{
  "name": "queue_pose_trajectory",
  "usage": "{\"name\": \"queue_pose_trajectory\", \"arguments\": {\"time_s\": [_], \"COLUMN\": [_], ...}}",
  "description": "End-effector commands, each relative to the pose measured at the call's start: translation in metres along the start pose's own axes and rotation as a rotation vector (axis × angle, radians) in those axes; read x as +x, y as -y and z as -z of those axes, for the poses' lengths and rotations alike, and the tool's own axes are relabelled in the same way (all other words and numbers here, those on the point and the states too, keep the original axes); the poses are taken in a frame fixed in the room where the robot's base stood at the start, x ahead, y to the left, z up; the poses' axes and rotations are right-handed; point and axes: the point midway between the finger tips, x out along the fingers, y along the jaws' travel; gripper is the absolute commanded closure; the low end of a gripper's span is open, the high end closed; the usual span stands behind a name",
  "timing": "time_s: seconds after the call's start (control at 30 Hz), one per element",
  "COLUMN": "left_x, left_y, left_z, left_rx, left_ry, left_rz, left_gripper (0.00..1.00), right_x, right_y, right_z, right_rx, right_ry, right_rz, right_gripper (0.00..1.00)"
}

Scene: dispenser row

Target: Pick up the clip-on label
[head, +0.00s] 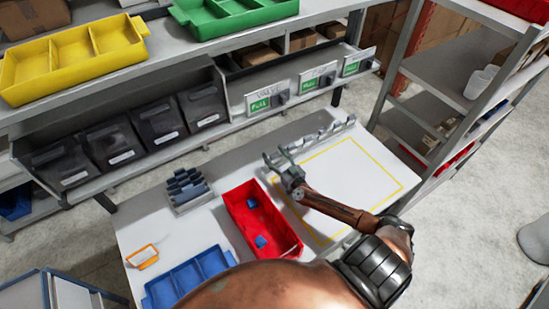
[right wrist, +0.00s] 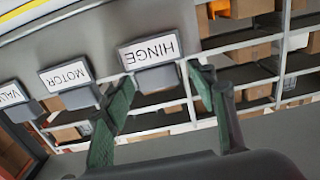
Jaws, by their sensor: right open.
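Small clip-on labels stand in a row of grey clips (head: 322,135) at the table's back edge. In the right wrist view they appear upside down: the HINGE label (right wrist: 148,50), the MOTOR label (right wrist: 66,76) and the VALVE label (right wrist: 12,93), partly cut off. Which one the task means cannot be told. My right gripper (head: 274,155) is open and empty near the left end of the row. In the right wrist view its two green fingers (right wrist: 163,85) are spread, with the HINGE label's grey clip around the gap between their tips. My left gripper is out of view.
A red tray (head: 234,213) with blue parts, a blue tray (head: 190,278), a grey rack (head: 186,190) and an orange-framed card (head: 142,257) are on the table. A yellow outline (head: 385,165) encloses bare table. Shelf dispensers with signs (head: 266,101) stand behind.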

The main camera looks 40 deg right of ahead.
Motion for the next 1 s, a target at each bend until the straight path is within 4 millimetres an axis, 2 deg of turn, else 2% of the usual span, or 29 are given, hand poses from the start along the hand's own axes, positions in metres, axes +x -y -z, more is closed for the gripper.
{"name": "queue_pose_trajectory", "arguments": {"time_s": [0.23, 0.77, 1.0], "left_x": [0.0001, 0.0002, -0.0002], "left_y": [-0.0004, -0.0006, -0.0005], "left_z": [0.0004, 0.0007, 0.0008], "left_rx": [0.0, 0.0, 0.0], "left_ry": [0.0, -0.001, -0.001], "left_rz": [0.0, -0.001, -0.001], "left_gripper": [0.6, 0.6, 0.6], "right_x": [0.002, 0.0015, 0.0017], "right_y": [0.0, -0.0005, -0.0004], "right_z": [-0.0003, -0.0002, 0.0005], "right_rx": [0.0, 0.0, 0.0], "right_ry": [0.001, 0.001, 0.0], "right_rz": [0.0, 0.0, 0.0], "right_gripper": [0.48, 0.84, 0.84]}}
